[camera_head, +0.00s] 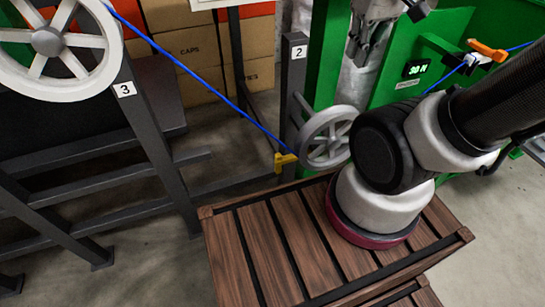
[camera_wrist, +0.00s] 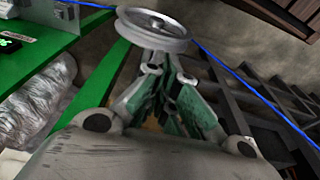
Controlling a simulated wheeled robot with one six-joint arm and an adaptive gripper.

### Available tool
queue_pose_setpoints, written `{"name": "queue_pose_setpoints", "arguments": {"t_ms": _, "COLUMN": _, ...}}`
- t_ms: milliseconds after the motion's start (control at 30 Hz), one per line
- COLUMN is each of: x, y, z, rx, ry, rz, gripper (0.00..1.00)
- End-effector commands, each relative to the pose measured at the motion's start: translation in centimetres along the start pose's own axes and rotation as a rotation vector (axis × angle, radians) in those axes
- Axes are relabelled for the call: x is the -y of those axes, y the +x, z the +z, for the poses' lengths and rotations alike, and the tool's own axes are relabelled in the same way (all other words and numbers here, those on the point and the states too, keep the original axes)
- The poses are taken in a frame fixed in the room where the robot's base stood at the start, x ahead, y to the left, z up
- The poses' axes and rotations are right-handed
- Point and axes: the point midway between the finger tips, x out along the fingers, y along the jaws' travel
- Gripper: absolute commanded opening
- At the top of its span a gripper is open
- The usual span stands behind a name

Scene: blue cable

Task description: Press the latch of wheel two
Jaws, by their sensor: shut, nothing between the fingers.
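Wheel two is a small grey spoked wheel (camera_head: 328,137) beside the post with the label 2 (camera_head: 298,52). It also shows in the wrist view as a pale grooved wheel (camera_wrist: 155,27), beyond my fingers. A yellow latch (camera_head: 286,161) sits at the wheel's lower left edge, where the blue cable (camera_head: 225,97) meets it. In the wrist view I cannot make out the latch clearly. My gripper (camera_head: 364,48) is at the top of the head view, above and right of the wheel and apart from the latch. Its fingers (camera_wrist: 170,84) are shut and empty.
A larger white wheel (camera_head: 48,40) stands on a dark frame labelled 3 at the left. A green machine (camera_head: 455,105) with a display and an orange lever (camera_head: 488,50) is at the right. Boxes (camera_head: 195,50) stand behind. A slatted wooden platform (camera_head: 255,255) is below.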

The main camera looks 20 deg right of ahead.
Motion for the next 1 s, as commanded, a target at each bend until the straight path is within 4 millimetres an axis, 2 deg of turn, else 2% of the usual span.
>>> {"name": "queue_pose_setpoints", "arguments": {"t_ms": 267, "x": 2.0, "y": 5.9, "z": -3.7, "rx": 0.243, "ry": -0.059, "rz": -0.011, "gripper": 0.0}}
{"name": "queue_pose_setpoints", "arguments": {"t_ms": 467, "x": 3.8, "y": 11.2, "z": -6.5, "rx": 0.371, "ry": -0.084, "rz": -0.011, "gripper": 0.0}}
{"name": "queue_pose_setpoints", "arguments": {"t_ms": 667, "x": 5.8, "y": 17.8, "z": -8.7, "rx": 0.475, "ry": -0.096, "rz": -0.005, "gripper": 0.0}}
{"name": "queue_pose_setpoints", "arguments": {"t_ms": 1000, "x": 9.2, "y": 31.2, "z": -10.7, "rx": 0.582, "ry": -0.079, "rz": 0.016, "gripper": 0.0}}
